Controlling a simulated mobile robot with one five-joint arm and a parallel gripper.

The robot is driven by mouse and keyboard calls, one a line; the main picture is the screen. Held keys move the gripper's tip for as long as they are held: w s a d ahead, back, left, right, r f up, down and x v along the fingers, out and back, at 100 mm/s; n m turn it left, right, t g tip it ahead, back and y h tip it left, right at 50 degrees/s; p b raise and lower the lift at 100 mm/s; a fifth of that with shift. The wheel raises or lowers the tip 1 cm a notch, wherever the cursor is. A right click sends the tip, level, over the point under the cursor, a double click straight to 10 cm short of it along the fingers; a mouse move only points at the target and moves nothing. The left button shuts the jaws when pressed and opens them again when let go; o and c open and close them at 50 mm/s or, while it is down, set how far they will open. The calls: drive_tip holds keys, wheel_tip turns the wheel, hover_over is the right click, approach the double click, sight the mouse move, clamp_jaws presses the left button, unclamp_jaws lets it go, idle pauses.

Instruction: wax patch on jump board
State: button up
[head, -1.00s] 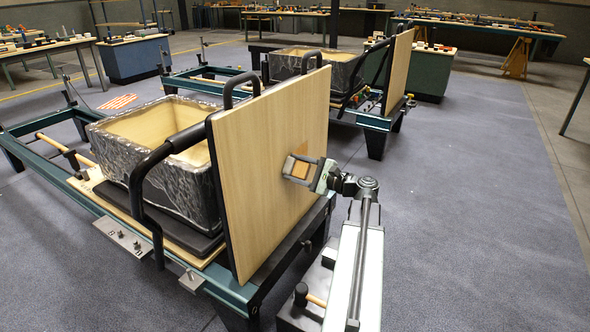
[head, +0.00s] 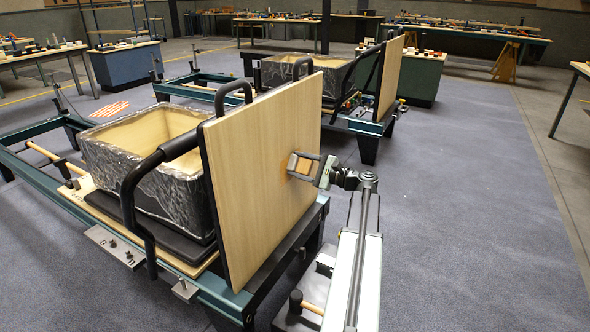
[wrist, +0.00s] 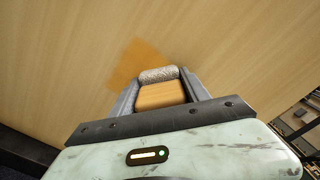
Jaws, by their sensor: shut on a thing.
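The jump board (head: 255,190) is a pale wooden panel standing upright at the near end of the front reformer. My gripper (head: 302,165) is at its right-hand part, in front of the broad face. In the wrist view my gripper (wrist: 160,90) is shut on a wooden block (wrist: 162,96) with a grey fuzzy pad (wrist: 158,74) on its far side. A darker tan patch (wrist: 135,62) shows on the board, just beyond and left of the pad. The pad covers part of the patch. Whether the pad touches the board I cannot tell.
A plastic-wrapped box (head: 150,150) sits on the front reformer behind the board. A black handle bar (head: 135,205) curves at the board's left. A mallet (head: 305,303) lies on my base. A second reformer with its board (head: 390,78) stands behind. Floor at right is clear.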

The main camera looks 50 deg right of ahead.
drive_tip(key=shift+w+d, duration=0.2)
drive_tip(key=shift+d, duration=0.75)
drive_tip(key=shift+w+d, duration=0.2)
drive_tip(key=shift+d, duration=0.75)
drive_tip(key=d, duration=0.1)
drive_tip(key=w+d, duration=0.1)
drive_tip(key=d, duration=0.1)
drive_tip(key=shift+d, duration=0.2)
drive_tip(key=shift+v, duration=3)
drive_tip(key=shift+s, duration=0.1)
drive_tip(key=shift+v, duration=1.45)
